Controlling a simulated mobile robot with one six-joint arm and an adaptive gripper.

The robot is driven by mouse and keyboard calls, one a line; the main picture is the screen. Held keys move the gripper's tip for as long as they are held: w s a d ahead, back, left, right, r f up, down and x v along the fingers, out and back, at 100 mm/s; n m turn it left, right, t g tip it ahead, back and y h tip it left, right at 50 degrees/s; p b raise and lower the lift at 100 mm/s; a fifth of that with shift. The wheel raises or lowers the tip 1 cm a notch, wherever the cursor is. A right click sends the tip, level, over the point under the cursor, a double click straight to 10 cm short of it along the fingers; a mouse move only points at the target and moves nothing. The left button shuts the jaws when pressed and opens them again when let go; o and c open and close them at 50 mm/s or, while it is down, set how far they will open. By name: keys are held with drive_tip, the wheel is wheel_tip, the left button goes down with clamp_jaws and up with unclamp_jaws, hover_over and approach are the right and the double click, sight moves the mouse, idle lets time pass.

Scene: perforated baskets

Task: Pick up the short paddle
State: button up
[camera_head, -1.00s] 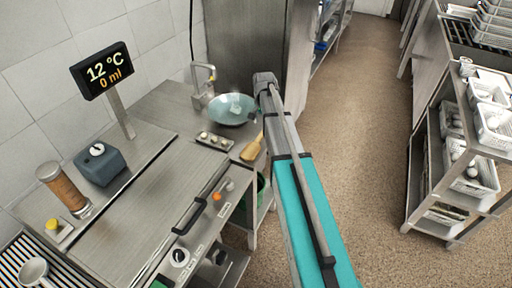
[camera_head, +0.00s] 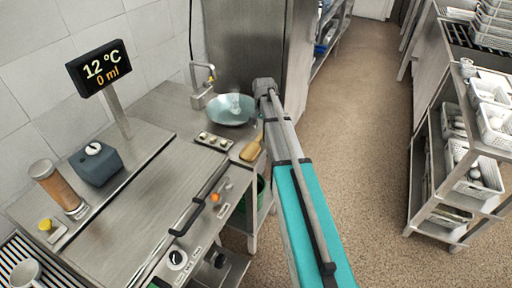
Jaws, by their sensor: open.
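A light wooden paddle with a short handle (camera_head: 251,149) lies at the right edge of the steel counter, just left of my arm. Its broad end points towards the camera and its handle runs up beside my arm. My teal and grey arm reaches from the bottom right up to a grey wrist joint near the bowl. My gripper cannot be made out; it seems hidden behind the arm links, near the paddle's handle.
A blue-grey bowl (camera_head: 231,109) stands beyond the paddle, next to a tap (camera_head: 203,84). A small tray with several round pieces (camera_head: 213,141) lies left of the paddle. A shelf with white perforated baskets (camera_head: 474,172) stands right, across open floor.

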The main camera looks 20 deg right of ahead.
drive_tip(key=shift+f+b, duration=1.05)
drive_tip(key=shift+f, duration=0.3)
clamp_jaws()
